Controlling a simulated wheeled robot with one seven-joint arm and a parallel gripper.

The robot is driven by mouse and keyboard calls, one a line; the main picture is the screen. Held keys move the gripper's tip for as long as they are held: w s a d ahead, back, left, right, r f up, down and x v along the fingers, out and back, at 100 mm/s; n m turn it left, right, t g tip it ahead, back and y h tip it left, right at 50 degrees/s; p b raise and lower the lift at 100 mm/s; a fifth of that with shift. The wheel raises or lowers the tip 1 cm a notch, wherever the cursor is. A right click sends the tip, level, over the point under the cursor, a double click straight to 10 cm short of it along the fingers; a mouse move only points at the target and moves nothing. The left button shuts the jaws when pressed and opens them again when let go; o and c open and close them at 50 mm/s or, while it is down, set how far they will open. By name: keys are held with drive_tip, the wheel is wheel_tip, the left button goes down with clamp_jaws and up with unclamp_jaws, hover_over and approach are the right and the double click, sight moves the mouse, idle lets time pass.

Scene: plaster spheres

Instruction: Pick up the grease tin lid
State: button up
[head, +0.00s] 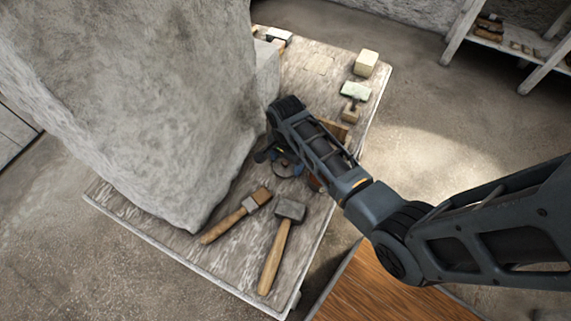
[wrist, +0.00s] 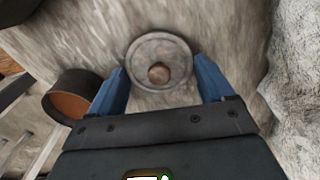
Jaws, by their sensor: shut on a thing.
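The lid (head: 287,168) shows partly below the gripper in the head view, over the table. I cannot tell its height above the tabletop. An open round tin (wrist: 75,98), dark outside and orange-brown inside, stands left of the fingers in the wrist view.
A large rough stone block (head: 140,90) stands close on the left of the worn wooden table (head: 180,235). A brush (head: 238,214) and a hammer (head: 283,245) lie at the near end.

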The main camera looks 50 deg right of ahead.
drive_tip(key=shift+c, duration=1.2)
